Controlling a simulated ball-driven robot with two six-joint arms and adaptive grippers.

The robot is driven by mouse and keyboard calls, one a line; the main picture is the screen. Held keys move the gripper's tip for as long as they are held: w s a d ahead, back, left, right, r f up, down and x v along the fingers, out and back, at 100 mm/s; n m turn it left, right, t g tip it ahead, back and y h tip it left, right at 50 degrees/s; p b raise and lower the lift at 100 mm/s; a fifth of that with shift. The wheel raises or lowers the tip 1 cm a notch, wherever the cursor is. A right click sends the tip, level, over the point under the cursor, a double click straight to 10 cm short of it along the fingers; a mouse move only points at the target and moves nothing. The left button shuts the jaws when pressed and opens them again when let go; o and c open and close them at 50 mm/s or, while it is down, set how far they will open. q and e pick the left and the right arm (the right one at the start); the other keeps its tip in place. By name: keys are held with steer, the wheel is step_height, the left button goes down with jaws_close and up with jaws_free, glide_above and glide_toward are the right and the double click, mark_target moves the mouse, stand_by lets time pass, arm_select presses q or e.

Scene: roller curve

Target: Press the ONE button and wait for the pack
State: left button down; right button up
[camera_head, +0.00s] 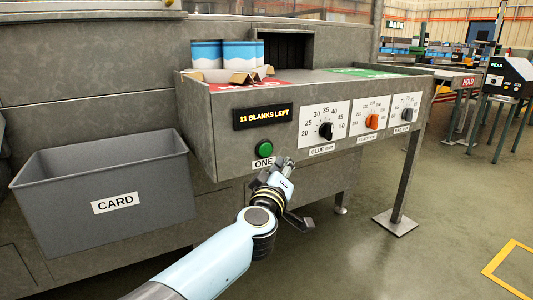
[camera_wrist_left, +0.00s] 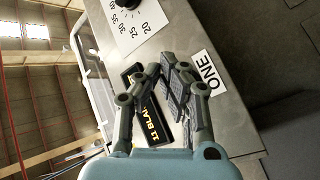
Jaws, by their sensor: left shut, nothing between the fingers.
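The green ONE button (camera_head: 264,149) is a round button on the front of the grey machine, above its white ONE label (camera_head: 263,162). My left gripper (camera_head: 288,163) is shut and empty, just below and right of the button in the head view. In the left wrist view the shut fingertips (camera_wrist_left: 178,72) lie between the display and the ONE label (camera_wrist_left: 206,72), and they hide the button. I cannot tell whether they touch it. Blue-and-white cans (camera_head: 222,54) stand in a cardboard tray on the machine's top. My right gripper is not in view.
The display (camera_head: 262,116) reads 11 BLANKS LEFT. Three dials, one of them the black glue dial (camera_head: 326,131), sit right of it. A grey CARD bin (camera_head: 105,190) hangs at the left. A machine leg (camera_head: 407,175) stands at the right, with open floor beyond.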

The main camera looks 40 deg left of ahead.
mark_target(265, 150)
arm_select(q)
steer(key=shift+w+a, duration=0.25)
steer(key=shift+a, duration=0.35)
steer(key=shift+w+a, duration=0.3)
steer(key=shift+a, duration=0.35)
steer(key=shift+w+a, duration=0.25)
steer(key=shift+a, duration=0.35)
steer(key=shift+w+a+p, duration=0.15)
steer(key=shift+a+p, duration=0.15)
steer(key=shift+a, duration=0.1)
